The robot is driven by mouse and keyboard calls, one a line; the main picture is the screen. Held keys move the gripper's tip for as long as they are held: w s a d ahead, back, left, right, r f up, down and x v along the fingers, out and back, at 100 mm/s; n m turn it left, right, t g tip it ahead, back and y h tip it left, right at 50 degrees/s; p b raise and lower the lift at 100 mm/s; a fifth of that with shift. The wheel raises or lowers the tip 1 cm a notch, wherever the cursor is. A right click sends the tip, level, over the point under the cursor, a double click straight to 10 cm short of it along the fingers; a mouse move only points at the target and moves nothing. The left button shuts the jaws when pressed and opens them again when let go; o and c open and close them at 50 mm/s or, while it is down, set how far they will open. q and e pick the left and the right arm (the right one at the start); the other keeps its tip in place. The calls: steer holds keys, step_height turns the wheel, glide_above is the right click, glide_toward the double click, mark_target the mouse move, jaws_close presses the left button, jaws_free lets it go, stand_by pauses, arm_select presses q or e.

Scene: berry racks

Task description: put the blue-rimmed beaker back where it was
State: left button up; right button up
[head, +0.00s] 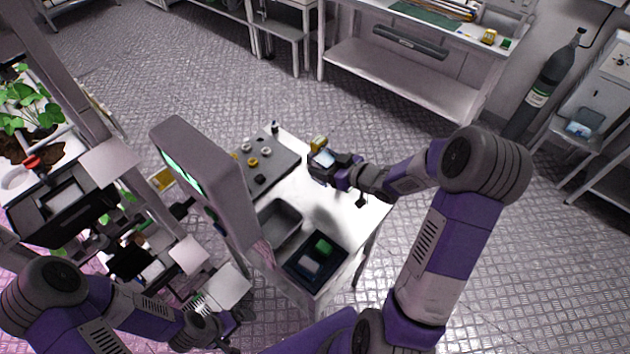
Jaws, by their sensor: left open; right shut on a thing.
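My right gripper (326,168) is over the far right part of the white table (345,217). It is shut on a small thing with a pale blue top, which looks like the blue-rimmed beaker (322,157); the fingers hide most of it. I cannot tell whether it touches the table. A small yellow thing (319,143) shows just behind the gripper. My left gripper (232,326) is low at the front left, open and empty, away from the table.
A dark board (274,171) with several small round pieces lies at the table's far left. A grey bin (277,225) and a dark tray (299,274) with a green and a pale block are nearer. A tall grey panel (205,180) rises left of the table. Plant racks (30,110) stand further left.

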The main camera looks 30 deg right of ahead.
steer(key=f, duration=0.2)
steer(key=f+b, duration=0.1)
steer(key=f, duration=0.3)
steer(key=shift+s+f, duration=0.35)
steer(key=shift+s, duration=0.05)
step_height(320, 180, down, 2)
steer(key=shift+f+b, duration=0.2)
steer(key=shift+b, duration=0.25)
steer(key=shift+w+f, duration=0.1)
steer(key=shift+f, duration=0.25)
steer(key=shift+f, duration=0.15)
steer(key=o, duration=0.8)
steer(key=shift+o, duration=0.2)
